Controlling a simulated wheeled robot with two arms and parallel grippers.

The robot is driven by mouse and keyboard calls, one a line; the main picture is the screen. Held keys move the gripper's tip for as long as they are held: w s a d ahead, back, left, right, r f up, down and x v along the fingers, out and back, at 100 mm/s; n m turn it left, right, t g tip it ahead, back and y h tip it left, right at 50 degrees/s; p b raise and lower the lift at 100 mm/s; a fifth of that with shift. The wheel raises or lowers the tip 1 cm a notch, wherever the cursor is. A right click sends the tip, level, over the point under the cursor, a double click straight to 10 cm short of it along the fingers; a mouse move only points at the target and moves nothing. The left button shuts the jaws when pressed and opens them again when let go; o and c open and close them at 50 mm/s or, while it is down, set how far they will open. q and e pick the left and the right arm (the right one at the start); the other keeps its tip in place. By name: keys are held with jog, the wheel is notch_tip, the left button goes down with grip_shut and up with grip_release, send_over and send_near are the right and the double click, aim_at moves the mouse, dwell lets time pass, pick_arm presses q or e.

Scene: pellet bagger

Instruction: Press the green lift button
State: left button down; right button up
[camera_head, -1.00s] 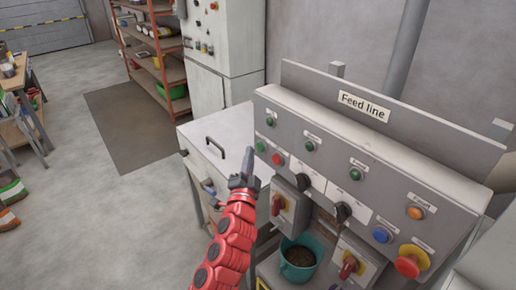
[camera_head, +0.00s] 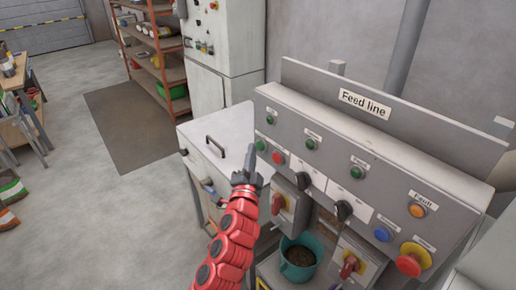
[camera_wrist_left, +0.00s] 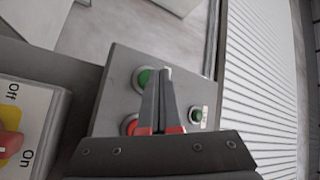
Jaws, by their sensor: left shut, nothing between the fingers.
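My left gripper (camera_head: 250,152) is at the left end of the grey Feed line panel (camera_head: 400,165), fingers shut and empty. Its tips are just left of a green button (camera_head: 261,145), which has a red button (camera_head: 278,159) to its right. The green button's label is too small to read. In the left wrist view, the shut fingertips (camera_wrist_left: 165,72) overlap the right edge of the green button (camera_wrist_left: 142,79); whether they touch it I cannot tell. The red button (camera_wrist_left: 130,124) is partly hidden by the fingers. My right gripper is not in view.
A small green lamp (camera_head: 270,120) sits above the green button. Black knobs, a blue button (camera_head: 382,234) and a red emergency stop (camera_head: 409,263) lie along the panel to the right. Red-handled switches (camera_head: 278,205) and a teal bucket (camera_head: 311,256) are below.

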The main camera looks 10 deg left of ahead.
pick_arm(q)
jog(key=shift+w+d, duration=0.25)
jog(key=shift+w, duration=0.1)
dwell(0.7)
jog(key=shift+s+a+f, duration=0.1)
jog(key=shift+s+a, duration=0.4)
jog(key=shift+s, duration=0.15)
jog(key=s+a+p, duration=0.1)
jog(key=s, duration=0.1)
jog(key=s+a, duration=0.2)
jog(key=shift+s+a+p, duration=0.3)
jog(key=shift+s+p, duration=0.05)
dwell(0.3)
